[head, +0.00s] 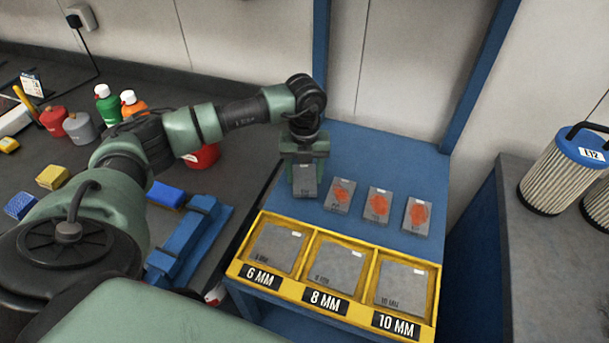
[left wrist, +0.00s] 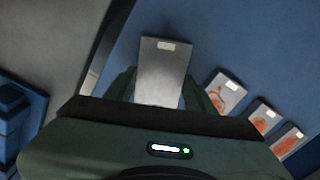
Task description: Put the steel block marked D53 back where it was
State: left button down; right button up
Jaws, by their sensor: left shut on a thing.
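My left gripper (head: 304,165) is shut on a grey steel block (head: 305,182) at the left end of a row on the blue table (head: 345,148). The held block also shows in the left wrist view (left wrist: 163,70), with a small pale label near its far edge. Its marking is too small to read. I cannot tell whether it touches the table. To its right lie three steel blocks with orange-red marks: one nearest (head: 340,195), one in the middle (head: 377,204) and one farthest right (head: 416,216). My right gripper is not in view.
A yellow tray (head: 345,318) in front has compartments labelled 6 MM, 8 MM and 10 MM, each with grey plates. A dark bench (head: 120,80) at left holds bottles, a red container and a blue clamp (head: 190,240). A filter cartridge (head: 560,170) stands at right.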

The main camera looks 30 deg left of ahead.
pick_arm(q)
jog(key=shift+f, duration=0.65)
jog(key=shift+f, duration=0.15)
jog(key=c, duration=0.5)
grip_release()
